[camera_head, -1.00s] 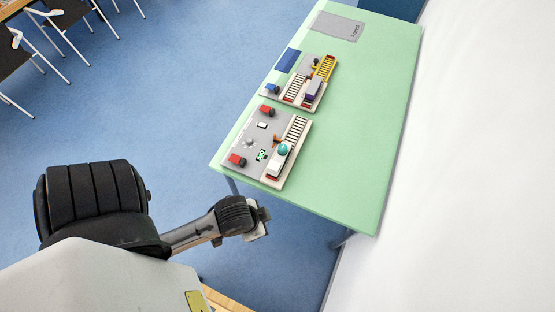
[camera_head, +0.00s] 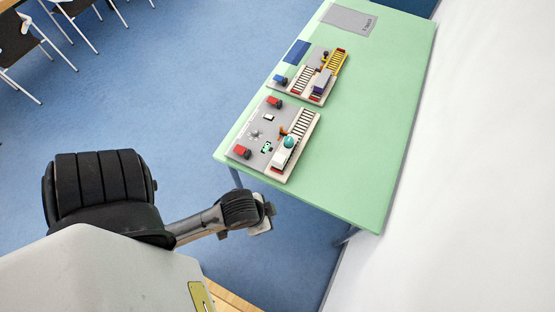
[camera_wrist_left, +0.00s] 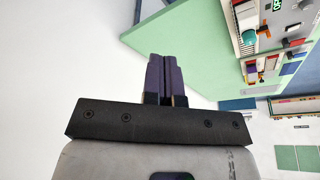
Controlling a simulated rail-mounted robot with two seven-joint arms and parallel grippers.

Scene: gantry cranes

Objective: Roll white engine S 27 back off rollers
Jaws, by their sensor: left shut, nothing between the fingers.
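My left gripper (camera_head: 263,217) is off the table's near edge, short of the board and apart from the engine. Its purple fingers (camera_wrist_left: 165,78) are together and empty in the left wrist view. My right gripper is in neither view.
The green table (camera_head: 360,150) runs along a white wall. A second board (camera_head: 300,75) with a yellow ladder-like track and a purple-grey block lies farther back. Red blocks (camera_head: 243,152) sit on the nearer board. Chairs (camera_head: 20,40) stand far left on the blue floor.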

